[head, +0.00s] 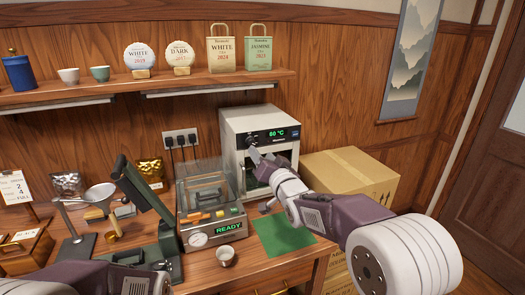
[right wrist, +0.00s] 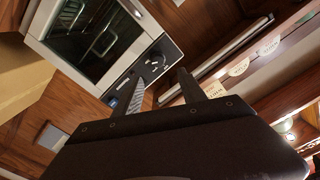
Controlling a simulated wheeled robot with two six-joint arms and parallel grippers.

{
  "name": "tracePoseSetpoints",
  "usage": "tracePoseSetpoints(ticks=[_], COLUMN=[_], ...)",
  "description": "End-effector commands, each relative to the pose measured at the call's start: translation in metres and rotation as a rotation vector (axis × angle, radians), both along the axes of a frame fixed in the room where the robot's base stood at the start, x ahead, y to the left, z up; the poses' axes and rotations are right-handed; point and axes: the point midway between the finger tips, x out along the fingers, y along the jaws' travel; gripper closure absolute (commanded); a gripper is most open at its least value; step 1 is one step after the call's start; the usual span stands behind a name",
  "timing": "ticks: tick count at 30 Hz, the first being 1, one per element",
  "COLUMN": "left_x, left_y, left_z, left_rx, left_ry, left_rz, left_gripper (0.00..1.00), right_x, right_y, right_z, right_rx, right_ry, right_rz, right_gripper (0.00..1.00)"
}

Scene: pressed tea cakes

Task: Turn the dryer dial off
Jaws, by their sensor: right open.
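The dryer (head: 232,124) is a white box at the back wall with a dark control strip across its top front. Its green display (head: 276,133) reads 80 °C. The dark dial (head: 254,140) is on the strip left of the display. My right gripper (head: 262,155) is open and empty, just in front of the dryer, close below the dial. In the right wrist view the dryer's glass door (right wrist: 92,35) and dial (right wrist: 154,68) show beyond the spread fingers (right wrist: 162,88). Contact with the dial cannot be told. Only my left arm shows at the bottom left; its gripper is out of view.
A cardboard box (head: 352,172) stands right of the dryer. A press machine (head: 208,203) reading READY is left of it, beside a green lever (head: 143,190). A shelf (head: 200,82) runs above.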

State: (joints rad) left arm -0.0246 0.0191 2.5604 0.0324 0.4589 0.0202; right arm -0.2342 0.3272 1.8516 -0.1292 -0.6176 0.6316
Motion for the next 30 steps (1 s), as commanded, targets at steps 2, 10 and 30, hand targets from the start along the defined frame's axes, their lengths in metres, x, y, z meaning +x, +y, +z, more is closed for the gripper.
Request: tracePoseSetpoints(ticks=[2,10,30], left_x=[0.0,0.0,0.0], left_y=[0.0,0.0,0.0], left_z=[-0.002,0.009,0.026], left_rx=[0.0,0.0,0.0], left_ry=[0.0,-0.001,-0.001], left_rz=[0.0,0.0,0.0], left_gripper=[0.64,0.64,0.64], right_x=[-0.001,0.024,0.085], right_y=[0.004,0.012,0.031], right_z=[-0.003,-0.001,-0.004], right_rx=[-0.001,-0.003,-0.003], right_ry=[0.003,0.005,0.005], right_rz=[0.006,0.007,0.006], right_gripper=[0.52,0.52,0.52])
